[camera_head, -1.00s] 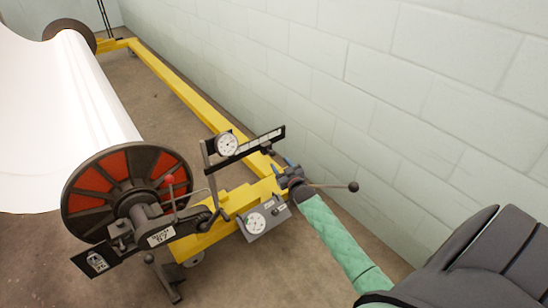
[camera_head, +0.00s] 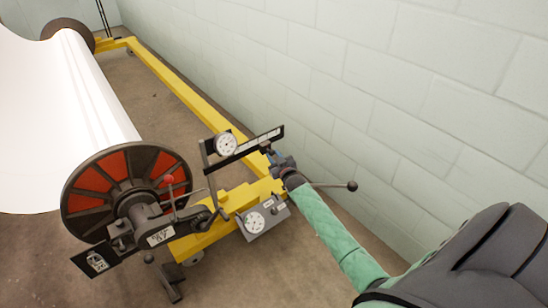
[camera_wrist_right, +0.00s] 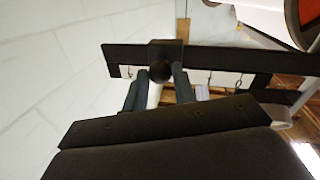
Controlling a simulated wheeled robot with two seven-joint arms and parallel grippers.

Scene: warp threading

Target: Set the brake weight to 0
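The brake lever (camera_head: 245,150) is a dark bar with a pale scale, beside a round dial (camera_head: 226,144). In the right wrist view the lever (camera_wrist_right: 125,54) runs across the picture. A dark block with a round knob, which looks like the brake weight (camera_wrist_right: 166,50), sits on it. My right gripper (camera_head: 270,152) is at the lever's right part. In the right wrist view its fingers (camera_wrist_right: 160,72) stand apart, one on each side of the knob; contact is not clear. The weight is hard to make out in the head view. My left gripper is not in view.
The warp beam's red and black flange (camera_head: 125,185) and white roll (camera_head: 75,95) are at the left. A second dial box (camera_head: 262,219) is below the lever on the yellow frame (camera_head: 180,88). The pale block wall (camera_head: 400,110) is close on the right.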

